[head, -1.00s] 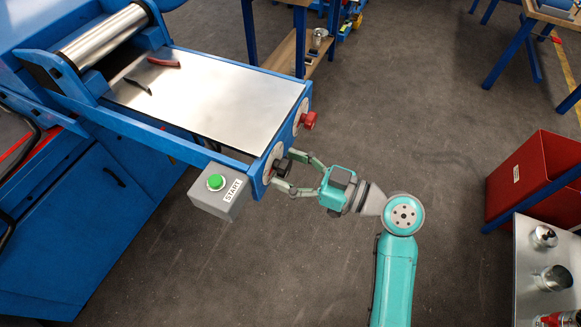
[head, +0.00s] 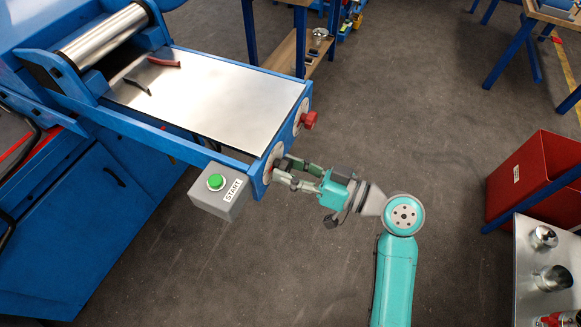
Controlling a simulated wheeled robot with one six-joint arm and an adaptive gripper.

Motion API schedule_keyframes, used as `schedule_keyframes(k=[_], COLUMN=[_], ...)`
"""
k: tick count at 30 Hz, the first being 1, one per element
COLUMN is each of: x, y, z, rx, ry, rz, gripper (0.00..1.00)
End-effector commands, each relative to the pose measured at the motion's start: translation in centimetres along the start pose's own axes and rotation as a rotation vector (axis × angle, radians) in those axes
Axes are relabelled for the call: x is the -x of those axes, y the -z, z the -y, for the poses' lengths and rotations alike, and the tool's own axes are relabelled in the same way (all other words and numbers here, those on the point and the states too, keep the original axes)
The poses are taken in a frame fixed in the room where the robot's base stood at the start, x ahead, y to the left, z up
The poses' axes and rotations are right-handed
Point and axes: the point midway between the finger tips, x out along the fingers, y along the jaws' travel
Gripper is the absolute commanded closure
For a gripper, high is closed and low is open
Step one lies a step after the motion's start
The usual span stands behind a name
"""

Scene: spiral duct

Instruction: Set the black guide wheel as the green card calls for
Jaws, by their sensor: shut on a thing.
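My gripper (head: 280,169) reaches in from the right to the end plate of the blue machine (head: 262,177). Its fingers are shut on the black guide wheel, which they now almost wholly hide. A pale round dial (head: 272,160) shows partly behind the fingers; its marks are too small to read. A red wheel (head: 309,120) with its own pale dial (head: 300,112) sits farther back on the same end plate. No green card can be made out in this view.
A grey box with a green START button (head: 215,182) hangs just left of the gripper. A red bin (head: 535,170) stands at right. The floor between is clear.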

Motion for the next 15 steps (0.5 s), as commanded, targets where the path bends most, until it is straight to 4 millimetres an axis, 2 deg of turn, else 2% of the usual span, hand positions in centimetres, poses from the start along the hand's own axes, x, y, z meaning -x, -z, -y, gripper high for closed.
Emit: schedule_keyframes(k=[15], x=[0.02], y=[0.0], z=[0.05], rx=[-0.49], ry=[-0.002], rz=[0.0], gripper=[0.92])
